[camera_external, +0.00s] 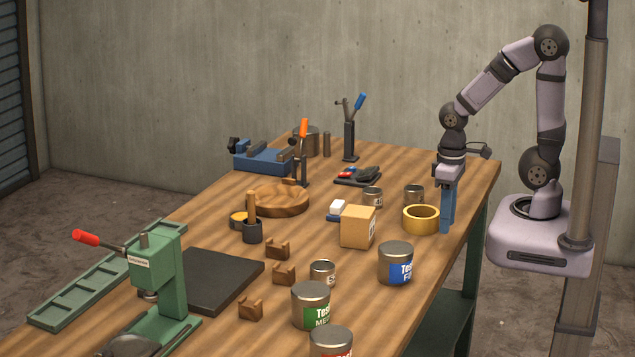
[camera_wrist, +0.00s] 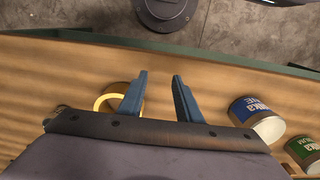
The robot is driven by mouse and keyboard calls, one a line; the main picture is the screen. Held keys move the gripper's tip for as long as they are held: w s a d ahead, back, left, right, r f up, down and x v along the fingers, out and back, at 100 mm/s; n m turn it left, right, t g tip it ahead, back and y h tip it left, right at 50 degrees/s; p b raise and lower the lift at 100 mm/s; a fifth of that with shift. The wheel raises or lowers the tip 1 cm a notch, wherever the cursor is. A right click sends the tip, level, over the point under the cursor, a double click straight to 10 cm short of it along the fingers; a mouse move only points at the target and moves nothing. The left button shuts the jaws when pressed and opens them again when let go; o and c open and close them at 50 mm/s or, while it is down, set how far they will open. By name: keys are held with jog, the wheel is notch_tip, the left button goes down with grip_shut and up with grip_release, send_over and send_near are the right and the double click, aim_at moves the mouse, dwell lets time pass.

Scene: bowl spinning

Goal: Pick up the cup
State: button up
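The thing most like a cup is a small dark cup (camera_external: 252,232) with a wooden handle standing in it, at the middle left of the table. A round, open-topped gold-coloured piece (camera_external: 421,219) stands near the right edge; I cannot tell if it is a cup or a ring. It also shows in the wrist view (camera_wrist: 104,102), partly behind the left finger. My gripper (camera_external: 447,226) points down just right of the gold piece, at the table's right edge. Its blue fingers are apart and empty in the wrist view (camera_wrist: 160,76). The dark cup does not show there.
A cardboard box (camera_external: 358,227) and a blue-labelled can (camera_external: 395,264) stand near the gold piece. More cans (camera_external: 311,306) line the front. A round wooden piece (camera_external: 278,200), blue vise (camera_external: 262,159) and green press (camera_external: 168,270) stand farther left.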

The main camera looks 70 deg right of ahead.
jog(key=o, duration=0.8)
jog(key=shift+o, duration=0.2)
